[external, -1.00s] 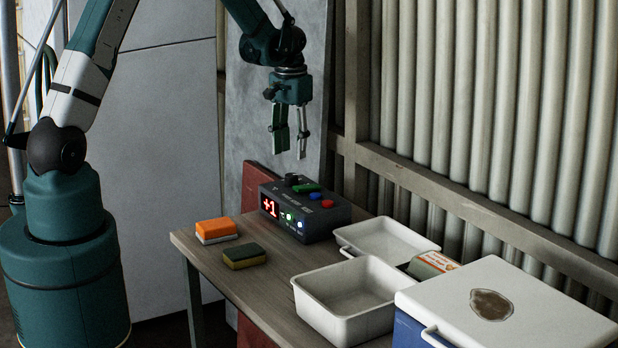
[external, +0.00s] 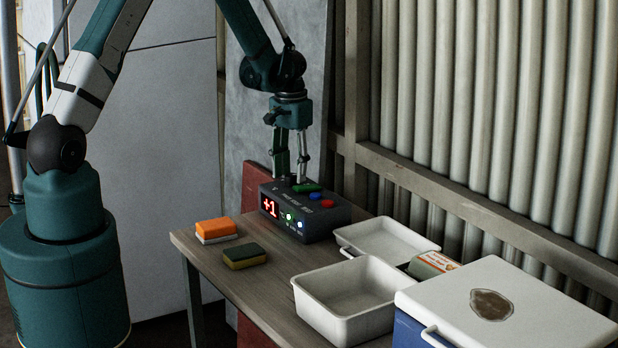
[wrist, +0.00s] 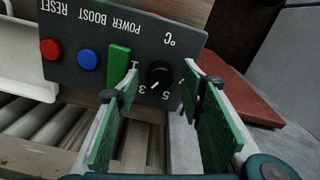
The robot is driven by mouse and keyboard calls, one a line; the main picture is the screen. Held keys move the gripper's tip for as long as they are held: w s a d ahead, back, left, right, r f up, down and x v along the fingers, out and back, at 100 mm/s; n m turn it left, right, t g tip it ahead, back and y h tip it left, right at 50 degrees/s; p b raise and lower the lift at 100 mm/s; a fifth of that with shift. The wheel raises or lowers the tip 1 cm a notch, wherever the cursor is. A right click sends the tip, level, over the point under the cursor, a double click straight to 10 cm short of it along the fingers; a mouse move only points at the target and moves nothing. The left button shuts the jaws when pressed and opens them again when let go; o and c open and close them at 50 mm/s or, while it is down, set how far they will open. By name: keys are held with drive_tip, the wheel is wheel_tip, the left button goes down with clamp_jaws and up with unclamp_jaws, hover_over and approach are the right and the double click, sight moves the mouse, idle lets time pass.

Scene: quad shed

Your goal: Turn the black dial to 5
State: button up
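The black dial (wrist: 160,72) shows in the wrist view on the top face of a dark control box (external: 318,222). Its white pointer line slants towards the lower left of that view, near the printed 3, with a 5 close by. In the external view my gripper's fingers hide the dial. My gripper (external: 290,181) points down over the box's back left part. In the wrist view my gripper (wrist: 159,81) is open, one fingertip to each side of the dial, with visible gaps. The box's red display (external: 270,207) reads +1.
Beside the dial are a green switch (wrist: 119,66), a blue button (wrist: 88,60) and a red button (wrist: 50,49). On the table are orange (external: 215,228) and dark yellow (external: 245,256) sponges and a white bin (external: 343,318). A white-lidded cooler (external: 540,300) stands front right.

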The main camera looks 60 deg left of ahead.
drive_tip(key=shift+f, duration=0.4)
drive_tip(key=c, duration=0.9)
